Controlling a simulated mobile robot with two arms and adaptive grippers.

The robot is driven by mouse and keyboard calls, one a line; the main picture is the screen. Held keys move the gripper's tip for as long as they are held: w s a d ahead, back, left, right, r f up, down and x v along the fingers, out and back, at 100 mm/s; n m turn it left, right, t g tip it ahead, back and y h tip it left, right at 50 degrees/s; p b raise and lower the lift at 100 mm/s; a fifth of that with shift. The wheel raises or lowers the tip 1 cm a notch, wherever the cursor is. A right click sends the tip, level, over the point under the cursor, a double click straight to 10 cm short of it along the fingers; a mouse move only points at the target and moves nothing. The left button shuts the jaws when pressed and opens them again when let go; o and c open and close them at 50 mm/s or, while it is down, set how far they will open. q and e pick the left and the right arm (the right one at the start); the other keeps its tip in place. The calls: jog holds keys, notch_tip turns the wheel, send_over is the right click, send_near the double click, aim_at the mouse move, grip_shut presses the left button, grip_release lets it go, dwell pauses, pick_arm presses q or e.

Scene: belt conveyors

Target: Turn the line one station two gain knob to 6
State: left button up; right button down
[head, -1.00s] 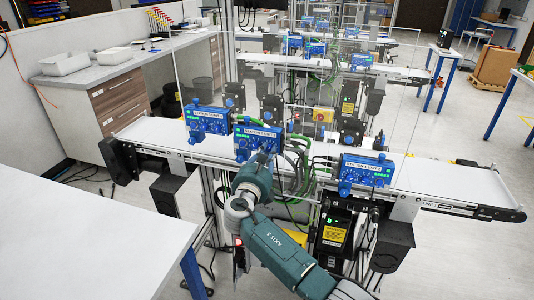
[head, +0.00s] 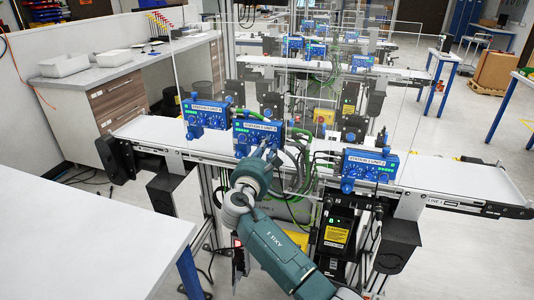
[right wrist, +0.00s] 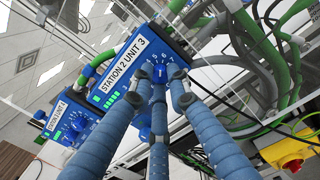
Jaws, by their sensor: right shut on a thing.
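The station two box (head: 257,130) is blue, the middle of three on the near conveyor; in the right wrist view it (right wrist: 118,70) is labelled "STATION 2 UNIT 3". Its blue dial knob (right wrist: 160,73) has white numerals around it; 5, 6 and 7 seem to show, but I cannot read the setting surely. My right gripper (right wrist: 160,80) is shut on this knob, its blue-grey fingers around it. In the head view my right gripper (head: 262,152) is at the front of the middle box and hides its knob. My left gripper is not in view.
Similar blue boxes stand left (head: 206,114) and right (head: 368,167) on the near conveyor (head: 450,180), marked "LINE 1". Green and grey cables (right wrist: 275,55) run close beside the gripper. A yellow-and-red emergency stop (right wrist: 291,158) is at lower right. A clear panel stands behind.

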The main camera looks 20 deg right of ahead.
jog(key=shift+m+b, duration=0.35)
jog(key=shift+m, duration=0.25)
jog(key=shift+r, duration=0.1)
jog(key=c, duration=1.7)
grip_release()
jog(key=shift+o, duration=0.2)
jog(key=shift+s+a, duration=0.1)
jog(key=shift+s, duration=0.05)
jog(key=v, duration=1.1)
jog(key=shift+s+a, duration=0.2)
jog(key=shift+s, duration=0.1)
jog(key=shift+f, duration=0.25)
